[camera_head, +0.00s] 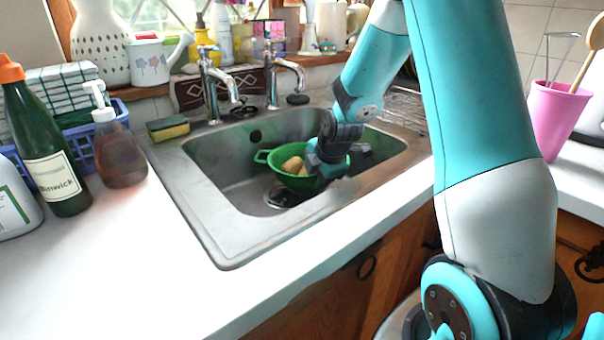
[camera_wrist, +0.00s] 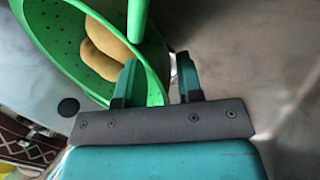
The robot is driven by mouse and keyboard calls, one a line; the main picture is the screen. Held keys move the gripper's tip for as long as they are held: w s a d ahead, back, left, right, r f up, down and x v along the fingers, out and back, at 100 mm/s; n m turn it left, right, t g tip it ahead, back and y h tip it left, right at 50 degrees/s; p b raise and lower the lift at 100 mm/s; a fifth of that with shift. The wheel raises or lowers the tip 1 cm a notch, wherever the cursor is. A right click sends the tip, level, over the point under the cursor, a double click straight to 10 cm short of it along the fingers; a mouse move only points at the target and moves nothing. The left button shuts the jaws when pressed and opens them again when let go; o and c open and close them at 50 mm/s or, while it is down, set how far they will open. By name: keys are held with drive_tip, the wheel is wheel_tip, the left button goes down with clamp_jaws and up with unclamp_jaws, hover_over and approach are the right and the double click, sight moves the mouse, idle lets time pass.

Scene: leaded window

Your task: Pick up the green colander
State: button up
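The green colander (camera_head: 272,173) sits in the sink basin in the head view, with its looped handle toward the left. It holds several tan, potato-like items (camera_head: 292,164). In the wrist view the colander (camera_wrist: 72,72) fills the upper left, tilted in the picture, with the tan items (camera_wrist: 105,35) inside. My gripper (camera_wrist: 157,58) is open. One finger shows over the inside of the bowl and the other outside, with the rim between them and a gap visible. In the head view my gripper (camera_head: 322,165) is at the colander's right side and hides part of it.
The metal sink (camera_head: 215,225) surrounds the colander, with two taps (camera_head: 212,85) behind it. A sponge (camera_head: 168,127), a soap bottle (camera_head: 118,150) and a green bottle (camera_head: 48,150) stand left. A pink cup (camera_head: 558,118) stands right. The front counter (camera_head: 160,285) is clear.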

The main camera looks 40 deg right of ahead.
drive_tip(key=shift+w+d+f, duration=0.1)
drive_tip(key=shift+w+f, duration=0.15)
drive_tip(key=shift+f, duration=0.4)
clamp_jaws()
